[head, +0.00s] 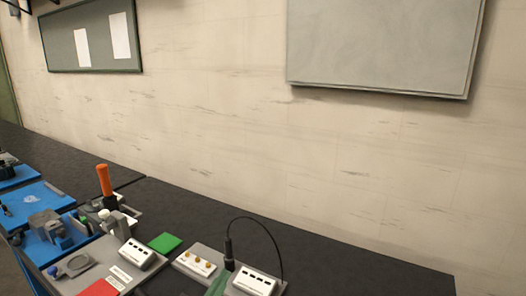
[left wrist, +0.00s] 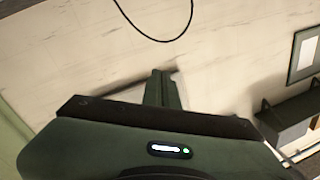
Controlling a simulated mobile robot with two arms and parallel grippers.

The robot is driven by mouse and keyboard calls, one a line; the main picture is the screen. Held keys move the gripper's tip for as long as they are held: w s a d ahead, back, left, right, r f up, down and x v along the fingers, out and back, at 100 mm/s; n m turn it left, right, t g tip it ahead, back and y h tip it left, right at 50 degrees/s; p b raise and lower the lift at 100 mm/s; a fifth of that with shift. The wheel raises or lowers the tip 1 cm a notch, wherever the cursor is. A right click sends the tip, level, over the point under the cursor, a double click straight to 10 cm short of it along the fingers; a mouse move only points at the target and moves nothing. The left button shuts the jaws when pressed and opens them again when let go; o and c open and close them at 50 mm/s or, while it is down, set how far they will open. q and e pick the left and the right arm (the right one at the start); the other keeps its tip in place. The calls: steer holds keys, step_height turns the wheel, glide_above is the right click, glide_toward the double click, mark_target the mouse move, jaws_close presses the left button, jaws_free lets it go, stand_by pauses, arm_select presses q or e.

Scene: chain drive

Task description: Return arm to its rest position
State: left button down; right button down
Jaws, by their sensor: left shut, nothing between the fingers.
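The rest of the left arm is out of the head view. My right gripper is in neither view.
A black cable loop (left wrist: 158,38) hangs ahead. The bench's right part is clear.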

arm_select(q)
steer(key=s+a+f+n+g+y, duration=0.35)
steer(key=s+a+f, duration=0.2)
steer(key=f, duration=0.25)
steer(key=s+a+f+n+g+y, duration=0.15)
steer(key=s+f+g, duration=0.25)
steer(key=s, duration=0.4)
steer(key=s+a+f+n+g, duration=0.1)
steer(key=s+a+f+g, duration=0.15)
steer(key=s+f, duration=0.4)
steer(key=s+a+f+n+g+y, duration=0.1)
steer(key=s+a+f+g, duration=0.2)
steer(key=s, duration=0.6)
step_height(320, 180, down, 28)
steer(key=s+d+g+b, duration=0.1)
steer(key=s+g, duration=0.1)
steer(key=s+a+f+g+b, duration=0.1)
steer(key=s+a+f, duration=0.1)
steer(key=s+f, duration=1.4)
steer(key=shift+s+a+f+m+g, duration=0.2)
steer(key=shift+a+f+m+g, duration=0.1)
steer(key=shift+a+f, duration=0.1)
